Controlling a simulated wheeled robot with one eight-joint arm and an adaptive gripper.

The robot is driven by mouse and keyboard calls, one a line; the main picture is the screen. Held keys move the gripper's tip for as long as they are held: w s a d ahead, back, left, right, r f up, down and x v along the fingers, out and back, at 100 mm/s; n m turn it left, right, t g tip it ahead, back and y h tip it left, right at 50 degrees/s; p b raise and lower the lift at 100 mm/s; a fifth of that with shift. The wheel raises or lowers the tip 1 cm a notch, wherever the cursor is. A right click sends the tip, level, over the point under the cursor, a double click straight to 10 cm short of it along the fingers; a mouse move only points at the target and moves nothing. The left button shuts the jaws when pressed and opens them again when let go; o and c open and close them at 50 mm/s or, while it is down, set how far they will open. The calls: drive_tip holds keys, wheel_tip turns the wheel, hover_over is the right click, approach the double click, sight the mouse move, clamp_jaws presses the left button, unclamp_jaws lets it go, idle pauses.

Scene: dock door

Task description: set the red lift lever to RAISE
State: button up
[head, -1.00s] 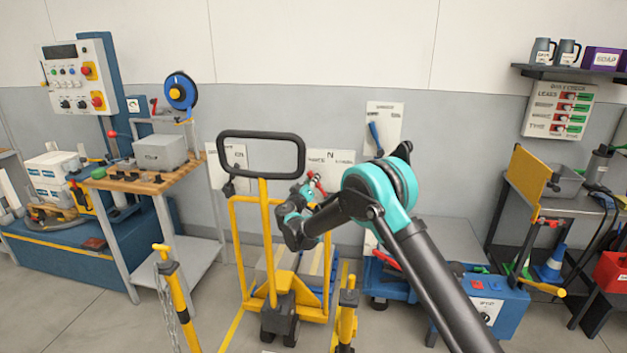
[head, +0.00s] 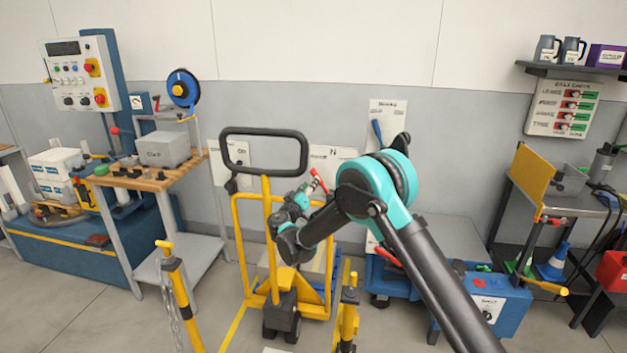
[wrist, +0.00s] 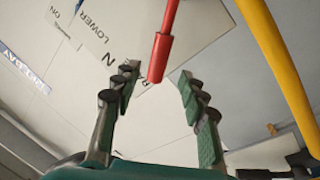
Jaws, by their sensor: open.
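The red lift lever (head: 319,181) stands in front of the wall behind the yellow pallet-truck frame. In the wrist view the lever's red grip (wrist: 160,58) hangs from the top edge, its end between my open fingertips, with gaps on both sides. My gripper (wrist: 157,80) is open and holds nothing. A white plate (wrist: 118,38) behind the lever reads LOWER, N and a partly covered word starting RA. The lever's pivot is out of the wrist view.
The yellow truck frame (head: 238,240) with its black handle loop (head: 263,132) stands close on the left. A yellow bar (wrist: 282,70) runs along the wrist view's right side. Yellow posts (head: 178,295) stand in front. A blue cart (head: 400,285) is at right.

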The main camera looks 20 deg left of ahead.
drive_tip(key=s, duration=0.5)
drive_tip(key=shift+s+d+f, duration=0.2)
drive_tip(key=shift+s+f, duration=0.1)
drive_tip(key=shift+f, duration=0.05)
